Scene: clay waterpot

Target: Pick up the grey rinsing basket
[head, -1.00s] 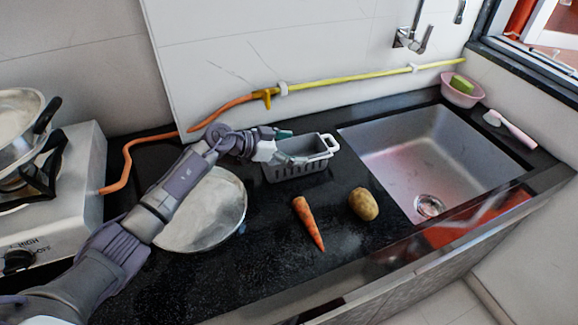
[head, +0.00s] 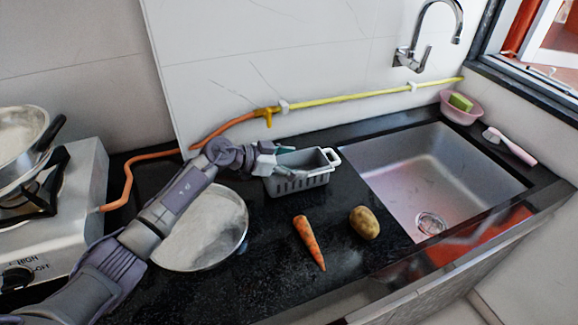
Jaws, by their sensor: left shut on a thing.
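The grey rinsing basket (head: 300,180) is at the back of the black counter, left of the sink. It has slotted sides and a white handle at its right end. My left gripper (head: 284,159) reaches it from the left and is shut on its left end wall. The fingers partly hide that end of the basket. I cannot tell for sure whether the basket's bottom touches the counter. My right gripper is not in view.
A carrot (head: 309,243) and a potato (head: 364,222) lie in front of the basket. A round metal lid or plate (head: 205,228) lies below my left arm. The sink (head: 430,180) is to the right, the gas stove (head: 60,220) to the left. A hose (head: 330,100) runs along the wall.

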